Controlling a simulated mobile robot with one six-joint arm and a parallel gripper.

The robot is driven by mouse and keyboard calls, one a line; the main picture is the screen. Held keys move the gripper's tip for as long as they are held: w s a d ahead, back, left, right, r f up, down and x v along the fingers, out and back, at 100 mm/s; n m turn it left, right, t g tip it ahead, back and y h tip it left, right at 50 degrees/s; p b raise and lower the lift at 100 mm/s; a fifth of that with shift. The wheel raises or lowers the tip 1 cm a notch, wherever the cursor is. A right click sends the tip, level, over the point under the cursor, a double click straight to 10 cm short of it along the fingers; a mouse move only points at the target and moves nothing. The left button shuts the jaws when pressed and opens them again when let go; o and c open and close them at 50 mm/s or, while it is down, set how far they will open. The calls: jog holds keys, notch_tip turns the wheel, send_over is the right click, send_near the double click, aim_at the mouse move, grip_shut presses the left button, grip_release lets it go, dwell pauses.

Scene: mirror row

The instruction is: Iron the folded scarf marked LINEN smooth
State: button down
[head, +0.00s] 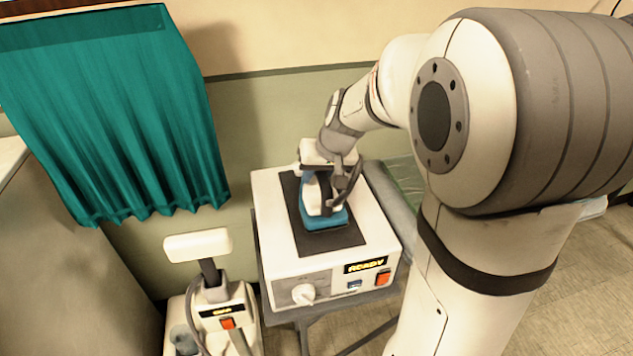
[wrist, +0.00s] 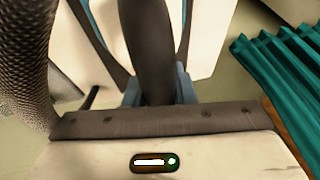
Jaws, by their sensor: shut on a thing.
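A blue and white iron (head: 326,218) sits on the dark pad on top of a white station. My gripper (head: 338,193) is shut on the iron from above. The station (head: 378,232) has a dial, an orange switch and a display that reads READY. I see no folded scarf and no LINEN mark in either view.
A white appliance (head: 216,296) with a T-shaped top and an orange switch stands at the lower left. A teal curtain (head: 125,120) hangs at the upper left. A grey cabinet side (head: 60,235) is at the left. My arm hides much of the right side.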

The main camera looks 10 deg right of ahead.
notch_tip(320, 180, up, 10)
jog(key=shift+f+p, duration=0.25)
jog(key=shift+p, duration=0.3)
jog(key=shift+a, duration=0.1)
